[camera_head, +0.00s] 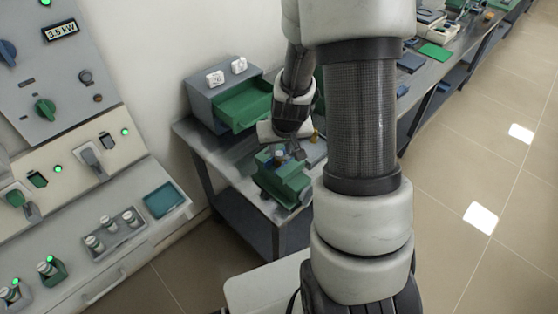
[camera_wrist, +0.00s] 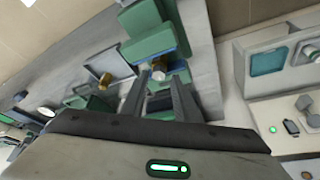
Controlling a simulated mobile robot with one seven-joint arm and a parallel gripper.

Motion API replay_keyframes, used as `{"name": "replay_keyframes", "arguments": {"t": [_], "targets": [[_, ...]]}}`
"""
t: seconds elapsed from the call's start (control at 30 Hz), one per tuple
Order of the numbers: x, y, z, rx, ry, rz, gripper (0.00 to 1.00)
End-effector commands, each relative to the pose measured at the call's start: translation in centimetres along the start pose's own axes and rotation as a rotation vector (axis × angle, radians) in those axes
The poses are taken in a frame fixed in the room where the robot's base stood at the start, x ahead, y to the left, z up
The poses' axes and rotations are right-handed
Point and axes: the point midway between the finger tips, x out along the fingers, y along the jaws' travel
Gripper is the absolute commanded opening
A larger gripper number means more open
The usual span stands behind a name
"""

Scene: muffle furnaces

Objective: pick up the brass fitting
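My gripper (camera_wrist: 160,80) is open, its two dark fingers apart in the wrist view. Between and just past the fingertips, a small brass-coloured piece with a pale end (camera_wrist: 158,68) sits at a green and blue device. No finger clearly touches it. A second brass-coloured piece (camera_wrist: 105,80) lies to the left of the fingers, by a pale block. In the head view, a small brass-coloured piece (camera_head: 315,136) stands on the bench to the right of my gripper (camera_head: 297,153), which is above the green device (camera_head: 283,180). I cannot tell which piece is the task's fitting.
The metal bench (camera_head: 222,156) holds a grey case with an open green drawer (camera_head: 243,110) behind the green device. A control panel with switches and green lights (camera_head: 62,165) stands at the left. Further along the bench are several tools and a green mat (camera_head: 436,52). The floor at right is clear.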

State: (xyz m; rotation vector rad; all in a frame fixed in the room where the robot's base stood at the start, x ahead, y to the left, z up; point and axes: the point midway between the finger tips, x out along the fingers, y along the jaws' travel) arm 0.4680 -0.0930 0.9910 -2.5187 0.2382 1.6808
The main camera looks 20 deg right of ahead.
Motion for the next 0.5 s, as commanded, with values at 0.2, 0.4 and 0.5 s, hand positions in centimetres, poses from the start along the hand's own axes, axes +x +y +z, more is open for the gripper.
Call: {"name": "replay_keyframes", "arguments": {"t": [0.2,0.4,0.5], "targets": [[3.2,0.2,0.2,0.001,-0.003,0.000,0.28],[3.7,0.2,0.1,0.001,0.000,0.000,0.28],[3.7,0.2,0.1,0.001,0.000,0.000,0.28]]}}
